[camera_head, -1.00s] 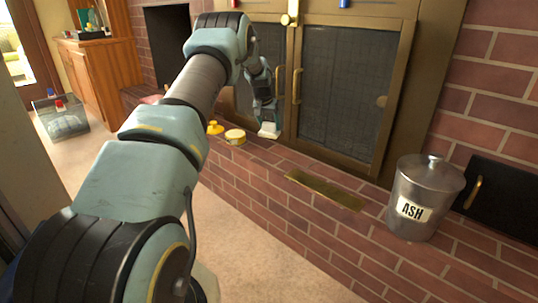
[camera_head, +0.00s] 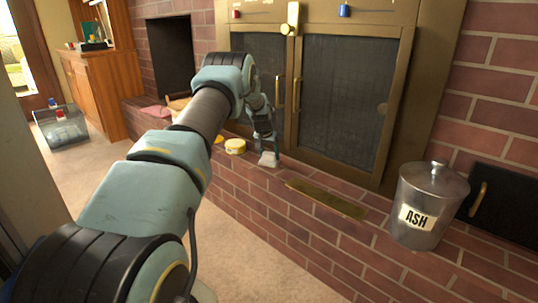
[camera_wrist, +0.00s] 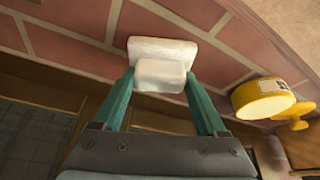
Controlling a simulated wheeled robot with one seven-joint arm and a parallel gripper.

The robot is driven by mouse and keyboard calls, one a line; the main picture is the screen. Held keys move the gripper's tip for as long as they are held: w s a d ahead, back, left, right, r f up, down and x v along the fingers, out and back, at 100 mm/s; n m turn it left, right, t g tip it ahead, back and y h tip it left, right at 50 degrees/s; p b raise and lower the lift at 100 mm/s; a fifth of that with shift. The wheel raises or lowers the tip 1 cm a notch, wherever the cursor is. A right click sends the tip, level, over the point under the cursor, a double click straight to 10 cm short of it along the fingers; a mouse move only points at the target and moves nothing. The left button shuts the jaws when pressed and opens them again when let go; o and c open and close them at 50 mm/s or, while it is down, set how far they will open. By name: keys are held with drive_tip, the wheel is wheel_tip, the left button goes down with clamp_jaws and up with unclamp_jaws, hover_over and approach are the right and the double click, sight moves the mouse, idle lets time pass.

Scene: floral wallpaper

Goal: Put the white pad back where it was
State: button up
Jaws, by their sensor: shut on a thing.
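The white pad (camera_wrist: 162,52) is between the two green fingers of my gripper (camera_wrist: 161,76) in the wrist view. It looks like a small white block with a wider part at its far end. My gripper is shut on it. In the head view the white pad (camera_head: 268,159) is at the end of my gripper (camera_head: 266,148), low over the brick hearth (camera_head: 240,178) in front of the fireplace doors. I cannot tell whether the pad touches the bricks.
A round yellow tin (camera_head: 235,146) stands on the hearth left of the pad; a yellow object (camera_wrist: 294,117) is beside it in the wrist view. A brass plate (camera_head: 326,199) lies in the hearth to the right. A metal ash bucket (camera_head: 427,205) stands further right.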

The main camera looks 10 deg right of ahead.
drive_tip(key=o, duration=1.2)
drive_tip(key=shift+o, duration=0.2)
drive_tip(key=p+v, duration=0.3)
drive_tip(key=v, duration=0.8)
drive_tip(key=s+a+r+n, duration=0.1)
drive_tip(key=s+a+r, duration=0.5)
drive_tip(key=s+a, duration=0.25)
drive_tip(key=s+a+r+n, duration=0.1)
drive_tip(key=s+a, duration=0.3)
drive_tip(key=s, duration=0.6)
drive_tip(key=s+a+r+n+g+y, duration=0.1)
drive_tip(key=s+a, duration=0.4)
drive_tip(key=s, duration=0.6)
drive_tip(key=s+a+r+n+g+y, duration=0.1)
drive_tip(key=s+a, duration=0.4)
drive_tip(key=s, duration=0.5)
drive_tip(key=shift+s+a+r+n, duration=0.2)
drive_tip(key=shift+a+r+n, duration=0.05)
drive_tip(key=shift+n, duration=0.25)
drive_tip(key=shift+r, duration=0.1)
